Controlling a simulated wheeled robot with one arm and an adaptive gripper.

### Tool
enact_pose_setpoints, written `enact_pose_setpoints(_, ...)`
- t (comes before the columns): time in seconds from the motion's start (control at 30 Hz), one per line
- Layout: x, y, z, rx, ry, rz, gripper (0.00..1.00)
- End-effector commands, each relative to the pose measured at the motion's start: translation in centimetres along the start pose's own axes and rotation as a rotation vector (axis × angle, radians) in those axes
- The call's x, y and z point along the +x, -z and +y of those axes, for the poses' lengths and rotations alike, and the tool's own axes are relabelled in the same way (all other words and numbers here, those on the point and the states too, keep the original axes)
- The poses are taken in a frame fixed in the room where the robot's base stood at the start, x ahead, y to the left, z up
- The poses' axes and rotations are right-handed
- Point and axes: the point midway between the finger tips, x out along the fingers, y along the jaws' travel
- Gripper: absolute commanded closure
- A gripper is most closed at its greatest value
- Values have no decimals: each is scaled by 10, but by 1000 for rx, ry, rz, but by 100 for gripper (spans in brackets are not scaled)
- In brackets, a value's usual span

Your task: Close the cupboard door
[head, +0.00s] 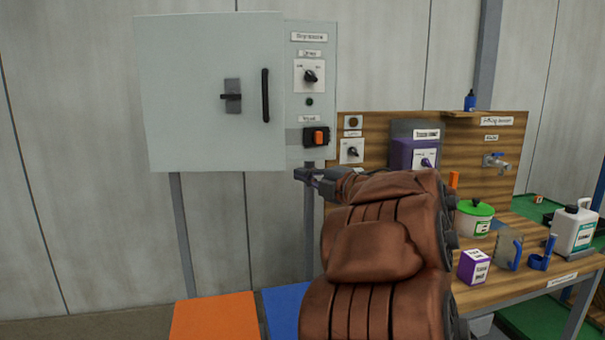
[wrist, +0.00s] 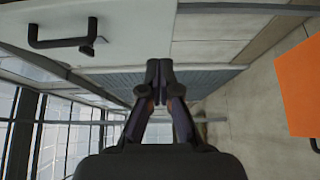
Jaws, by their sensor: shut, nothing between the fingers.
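The cupboard door (head: 190,60) is a pale grey panel at the upper left in the head view. It has a black vertical bar handle (head: 265,95) near its right edge and a dark latch (head: 231,97) left of that. I cannot tell surely whether the door is flush or slightly ajar. My gripper (head: 301,175) is shut and empty, just below the door's lower right corner and apart from the handle. In the wrist view my gripper (wrist: 159,72) points ahead with its fingers together; the handle (wrist: 62,38) is at the upper left on the door (wrist: 130,25).
A switch panel (head: 308,90) with knobs and an orange switch is right of the door. A wooden bench (head: 515,235) at the right holds a green-lidded tub (head: 474,222), a purple box (head: 474,267) and a white canister (head: 573,230). Orange (head: 213,318) and blue (head: 284,308) surfaces lie below.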

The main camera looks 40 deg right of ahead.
Motion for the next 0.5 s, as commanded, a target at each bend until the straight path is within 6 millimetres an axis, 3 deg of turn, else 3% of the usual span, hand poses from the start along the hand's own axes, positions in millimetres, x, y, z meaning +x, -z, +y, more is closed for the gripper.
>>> enact_pose_setpoints(0.5,86,-2,1,3,0,2,100)
